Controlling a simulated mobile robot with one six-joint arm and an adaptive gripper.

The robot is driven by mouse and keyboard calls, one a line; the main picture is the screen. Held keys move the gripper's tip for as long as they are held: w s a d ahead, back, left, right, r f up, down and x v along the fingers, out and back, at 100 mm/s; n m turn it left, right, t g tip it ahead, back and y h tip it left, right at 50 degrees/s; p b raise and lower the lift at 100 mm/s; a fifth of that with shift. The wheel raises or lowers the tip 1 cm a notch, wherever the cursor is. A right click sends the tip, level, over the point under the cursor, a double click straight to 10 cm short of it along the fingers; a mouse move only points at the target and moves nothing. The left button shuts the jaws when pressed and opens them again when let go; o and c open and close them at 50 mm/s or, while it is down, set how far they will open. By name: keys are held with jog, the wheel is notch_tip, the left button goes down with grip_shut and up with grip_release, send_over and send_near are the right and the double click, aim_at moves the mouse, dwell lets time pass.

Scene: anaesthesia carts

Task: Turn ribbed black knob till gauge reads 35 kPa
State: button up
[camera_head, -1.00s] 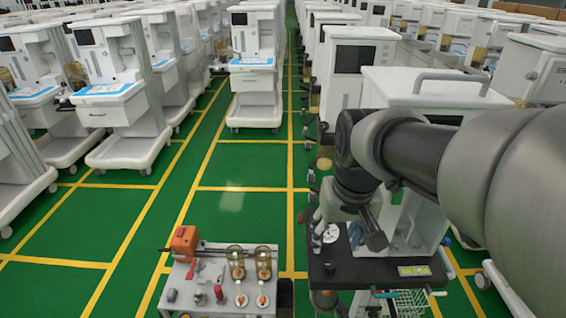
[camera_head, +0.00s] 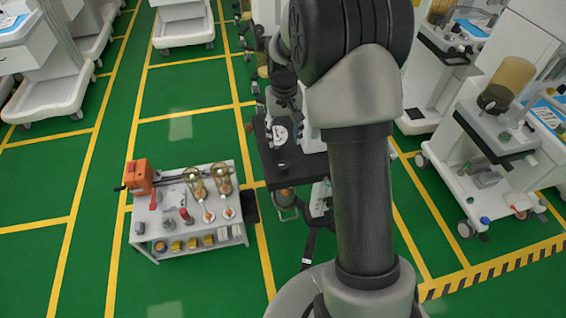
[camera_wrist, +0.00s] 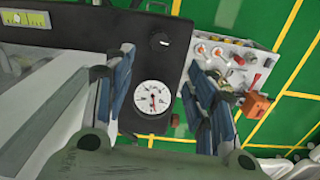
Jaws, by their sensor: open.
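The round white gauge (camera_wrist: 152,97) sits on a black panel (camera_wrist: 113,22) in the wrist view, between my spread fingers in the picture. Its numbers and needle are too small to read surely. The black knob (camera_wrist: 160,41) is on the same panel, above the gauge in the picture, with a small light mark. My gripper (camera_wrist: 159,65) is open and empty, and its blue-grey fingers stand apart with the knob beyond their tips. In the head view the white dial (camera_head: 281,133) and a dark knob (camera_head: 281,167) show on the black top, below my gripper (camera_head: 284,98).
A grey cart (camera_head: 148,222) with an orange box (camera_head: 139,176) and two amber jars stands left of the black panel. White anaesthesia carts (camera_head: 183,32) stand behind and at the right. Green floor (camera_head: 60,180) with yellow lines is clear at the left.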

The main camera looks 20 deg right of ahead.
aim_at(284, 165)
notch_tip(284, 165, down, 14)
jog(key=b, duration=0.3)
jog(key=shift+r, duration=0.15)
jog(key=c, duration=1.1)
jog(key=shift+o, duration=0.2)
jog(key=shift+n, duration=0.6)
jog(key=o, duration=1.1)
jog(key=shift+c, duration=0.2)
jog(key=shift+r, duration=0.1)
notch_tip(284, 165, up, 12)
